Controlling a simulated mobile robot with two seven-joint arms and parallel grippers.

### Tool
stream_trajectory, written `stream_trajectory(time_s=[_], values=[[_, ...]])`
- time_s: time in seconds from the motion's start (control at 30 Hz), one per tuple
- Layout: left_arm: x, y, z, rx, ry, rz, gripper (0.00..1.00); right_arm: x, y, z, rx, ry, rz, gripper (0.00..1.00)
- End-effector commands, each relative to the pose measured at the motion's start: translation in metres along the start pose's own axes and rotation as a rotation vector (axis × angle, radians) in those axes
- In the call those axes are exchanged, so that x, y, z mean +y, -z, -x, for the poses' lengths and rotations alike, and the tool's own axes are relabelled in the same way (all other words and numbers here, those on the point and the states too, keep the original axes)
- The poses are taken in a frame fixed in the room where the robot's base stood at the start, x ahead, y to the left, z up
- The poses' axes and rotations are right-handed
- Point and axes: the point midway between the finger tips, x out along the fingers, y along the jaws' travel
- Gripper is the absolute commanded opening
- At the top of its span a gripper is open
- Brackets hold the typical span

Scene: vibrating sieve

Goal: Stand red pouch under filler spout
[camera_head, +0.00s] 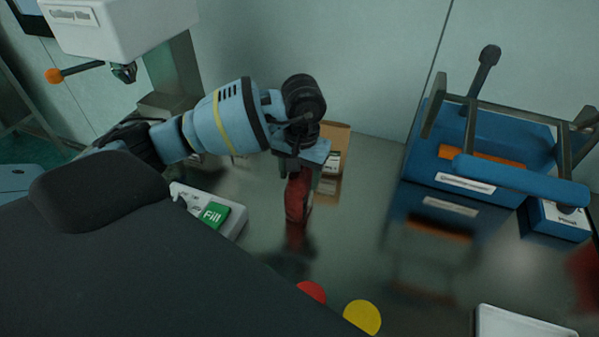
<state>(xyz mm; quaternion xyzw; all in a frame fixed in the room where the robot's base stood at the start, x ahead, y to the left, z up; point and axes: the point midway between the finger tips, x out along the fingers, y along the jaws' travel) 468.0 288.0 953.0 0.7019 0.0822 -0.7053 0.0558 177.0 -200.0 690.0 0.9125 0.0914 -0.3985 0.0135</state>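The red pouch (297,196) is upright near the middle of the head view, over the shiny dark table. My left gripper (298,176) points down from above, with its fingers on either side of the pouch's top, and is shut on it. The pouch's lower end is close to its own reflection; I cannot tell whether it touches the table. A white control box with a green Fill button (212,215) stands to the left of the pouch. My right gripper is not in view.
A blue machine (482,150) with a frame and lever stands at the right, beside a small blue box (560,218). A tan box (335,145) is behind my gripper. A white tray (520,322) is at the bottom right. A white machine head (115,28) is at the upper left.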

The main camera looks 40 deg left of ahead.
Motion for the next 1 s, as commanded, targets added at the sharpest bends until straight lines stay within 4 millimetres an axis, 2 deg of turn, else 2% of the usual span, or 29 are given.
stream_trajectory(time_s=[0.23,0.37,0.47,0.8,1.0], values=[[0.0,0.0,0.001,0.001,0.0,0.0,0.58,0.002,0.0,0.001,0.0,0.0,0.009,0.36],[0.0,0.001,0.009,0.004,-0.002,0.001,0.58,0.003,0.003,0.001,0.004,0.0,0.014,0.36],[0.0,0.001,0.023,0.004,-0.002,0.001,0.58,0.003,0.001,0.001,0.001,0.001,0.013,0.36],[0.0,0.001,0.089,0.003,-0.001,-0.001,0.58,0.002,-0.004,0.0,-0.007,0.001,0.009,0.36],[0.0,0.001,0.116,0.002,-0.001,0.001,0.58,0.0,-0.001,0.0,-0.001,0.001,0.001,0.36]])
